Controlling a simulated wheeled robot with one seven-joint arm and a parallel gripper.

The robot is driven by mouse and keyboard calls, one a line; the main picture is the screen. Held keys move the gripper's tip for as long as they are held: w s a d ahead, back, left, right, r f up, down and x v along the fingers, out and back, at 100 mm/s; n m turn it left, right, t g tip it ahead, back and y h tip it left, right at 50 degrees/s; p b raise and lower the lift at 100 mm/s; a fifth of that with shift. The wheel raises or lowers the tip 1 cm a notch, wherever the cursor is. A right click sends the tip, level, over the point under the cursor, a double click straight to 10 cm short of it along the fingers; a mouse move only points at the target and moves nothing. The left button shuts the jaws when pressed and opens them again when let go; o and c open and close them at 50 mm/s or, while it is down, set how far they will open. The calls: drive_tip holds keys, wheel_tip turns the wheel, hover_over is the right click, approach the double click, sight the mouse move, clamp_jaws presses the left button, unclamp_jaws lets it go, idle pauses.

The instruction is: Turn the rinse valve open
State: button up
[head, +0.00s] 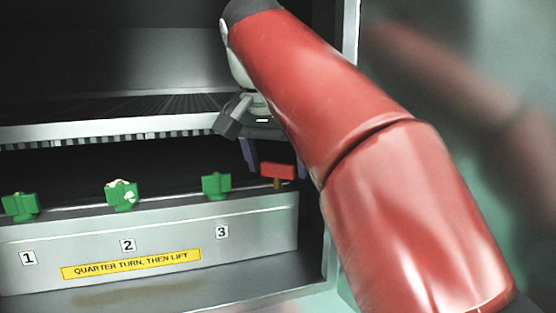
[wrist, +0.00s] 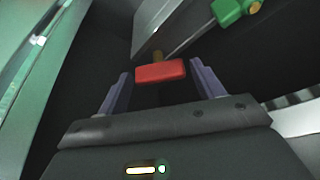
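A red bar-shaped handle (head: 278,170) on a short brass-coloured stem stands at the right end of the grey ledge; I take it as the rinse valve. It also shows in the wrist view as a red block (wrist: 160,72), lying crosswise. My gripper (wrist: 161,76) is open, with one purple finger on each side of the red handle. The handle lies between and just beyond the fingertips, and I see gaps on both sides. In the head view my red arm covers part of the gripper, and only some of the purple fingers show.
Several green pieces stand along the ledge; the nearest one (head: 216,185) is left of the handle. The ledge front (head: 60,245) bears number plates and a yellow label (head: 131,264) reading "QUARTER TURN, THEN LIFT". A slotted rack edge (head: 100,130) runs above. The cabinet's side wall is close on the right.

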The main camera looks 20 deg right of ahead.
drive_tip(key=c, duration=0.7)
drive_tip(key=shift+c, duration=0.2)
drive_tip(key=shift+n, duration=0.3)
drive_tip(key=shift+s+d+r+n+t+y+p, duration=0.1)
drive_tip(key=shift+n+t+y+p, duration=0.3)
drive_tip(key=shift+n, duration=0.5)
drive_tip(key=shift+n+y, duration=0.7)
drive_tip(key=shift+n, duration=1)
drive_tip(key=o, duration=1)
